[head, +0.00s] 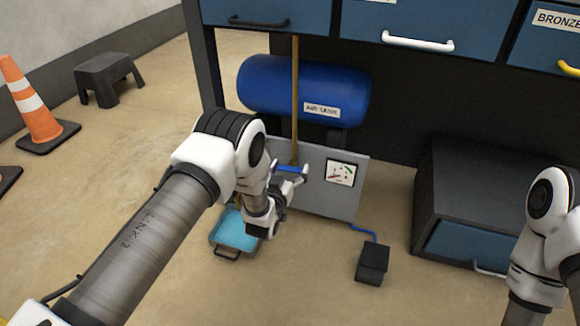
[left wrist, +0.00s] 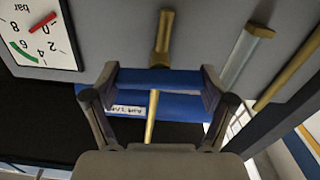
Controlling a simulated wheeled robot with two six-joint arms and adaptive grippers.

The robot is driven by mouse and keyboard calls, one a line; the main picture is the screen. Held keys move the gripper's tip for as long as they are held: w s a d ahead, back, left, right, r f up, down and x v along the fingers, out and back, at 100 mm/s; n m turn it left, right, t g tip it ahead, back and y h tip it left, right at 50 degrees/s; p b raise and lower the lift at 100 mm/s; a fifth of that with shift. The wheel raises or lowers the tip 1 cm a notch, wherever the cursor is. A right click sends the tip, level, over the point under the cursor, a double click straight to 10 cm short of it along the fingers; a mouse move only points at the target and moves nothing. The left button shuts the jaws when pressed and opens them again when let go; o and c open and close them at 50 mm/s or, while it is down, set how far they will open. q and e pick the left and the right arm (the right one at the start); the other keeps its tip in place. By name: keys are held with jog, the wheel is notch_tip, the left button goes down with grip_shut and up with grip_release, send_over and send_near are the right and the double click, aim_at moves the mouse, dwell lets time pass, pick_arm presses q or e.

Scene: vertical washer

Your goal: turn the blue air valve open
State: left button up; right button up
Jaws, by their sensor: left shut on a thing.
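My left gripper (head: 297,176) is at the handle. In the left wrist view, the handle (left wrist: 160,78) is a short blue bar lying crosswise at a brass pipe (left wrist: 165,35). The left gripper's two fingers (left wrist: 160,88) are shut on it, one at each end. The pressure gauge (head: 340,173) is on the panel; in the wrist view its red needle (left wrist: 42,23) points near 0. My right gripper is outside the frames.
The blue air tank (head: 270,88) lies above the panel. A blue tray (head: 236,231) is on the floor below my left wrist. A black pedal box (head: 372,262) stands right of it. A dark cabinet (head: 470,190) is at right, and drawers (head: 420,25) overhang above.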

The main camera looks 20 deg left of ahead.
pick_arm(q)
jog(key=n+p, duration=0.2)
jog(key=n, duration=0.1)
jog(key=shift+r, duration=0.15)
jog(key=n+p, duration=0.3)
jog(key=n, duration=0.1)
jog(key=shift+a+n, duration=0.1)
jog(key=shift+n, duration=0.2)
jog(key=n+p, duration=0.2)
jog(key=n, duration=0.3)
jog(key=shift+f+p, duration=0.2)
jog(key=shift+p, duration=0.15)
jog(key=shift+f+n+p, duration=0.15)
jog(key=shift+n+p, duration=0.45)
jog(key=shift+n, duration=1.5)
jog(key=o, duration=1)
